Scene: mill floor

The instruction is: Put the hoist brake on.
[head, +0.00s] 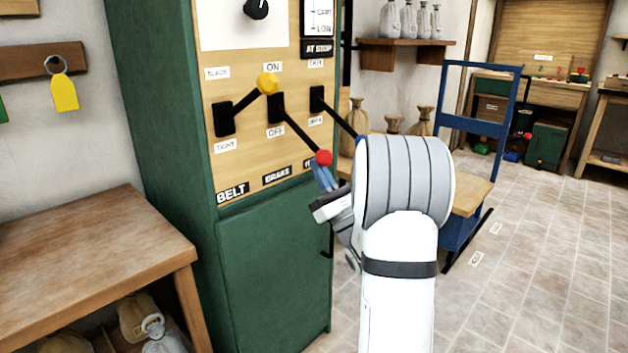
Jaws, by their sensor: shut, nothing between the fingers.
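The brake lever is a black rod with a red knob (323,157), coming out of the middle black slot (276,107) on the wooden panel. An "ON" label (273,67) sits above that slot and an "OFF" label (275,132) below it. The lever slopes down and to the right, toward the OFF side. The "BRAKE" plate (277,173) is underneath. My gripper (322,172) is shut and empty, its blue-grey fingers just below the red knob. I cannot tell whether they touch it.
Left of the brake, the belt lever with a yellow knob (268,83) points up. A third lever (340,118) on the right is partly hidden by my arm. A wooden table (90,255) stands left of the green cabinet (270,270); a blue hand truck (480,125) stands behind my arm.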

